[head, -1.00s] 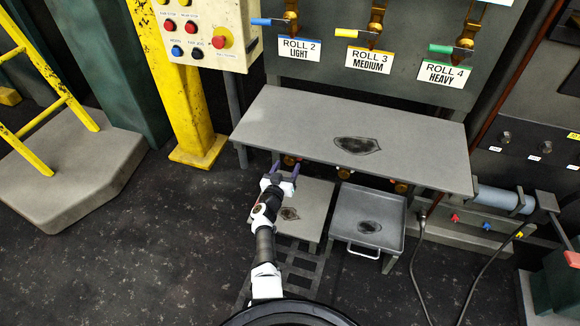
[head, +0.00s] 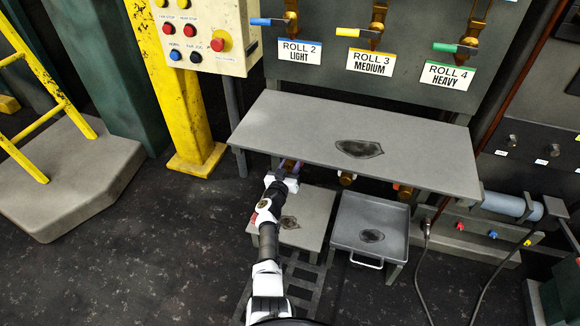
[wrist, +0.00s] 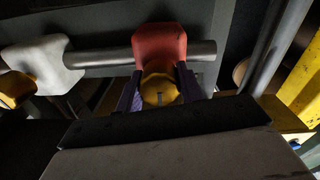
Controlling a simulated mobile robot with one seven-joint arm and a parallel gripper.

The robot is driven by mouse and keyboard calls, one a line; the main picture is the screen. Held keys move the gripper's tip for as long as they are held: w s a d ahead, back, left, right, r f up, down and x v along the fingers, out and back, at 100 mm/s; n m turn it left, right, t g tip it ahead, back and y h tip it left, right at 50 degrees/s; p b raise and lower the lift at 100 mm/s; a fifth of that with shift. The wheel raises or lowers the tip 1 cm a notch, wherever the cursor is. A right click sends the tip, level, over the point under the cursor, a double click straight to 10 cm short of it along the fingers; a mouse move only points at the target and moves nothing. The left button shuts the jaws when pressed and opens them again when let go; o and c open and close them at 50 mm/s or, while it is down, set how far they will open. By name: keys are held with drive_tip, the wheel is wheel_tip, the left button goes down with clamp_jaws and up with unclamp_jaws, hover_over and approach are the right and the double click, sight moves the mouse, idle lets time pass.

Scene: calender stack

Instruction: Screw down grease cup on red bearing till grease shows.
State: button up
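In the wrist view, a red bearing block (wrist: 160,42) sits on a grey shaft. A brass-coloured grease cup (wrist: 159,88) with a slot-like mark sits against it, facing the camera. My gripper (wrist: 159,80) has its two purple fingers on either side of the cup, close to its edges. I cannot tell whether they touch it. In the head view my gripper (head: 290,166) reaches under the front edge of the grey table, where the red bearing is hidden. No grease can be made out at the cup.
The grey table (head: 280,120) is right above my gripper. A low stand (head: 315,205) and a tray with a handle (head: 345,238) are below. A white bearing (wrist: 42,62) is on the same shaft.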

drive_tip(key=shift+c, duration=1.4)
drive_tip(key=shift+m, duration=0.3)
drive_tip(key=m, duration=0.3)
drive_tip(key=shift+m, duration=2)
drive_tip(key=o, duration=1)
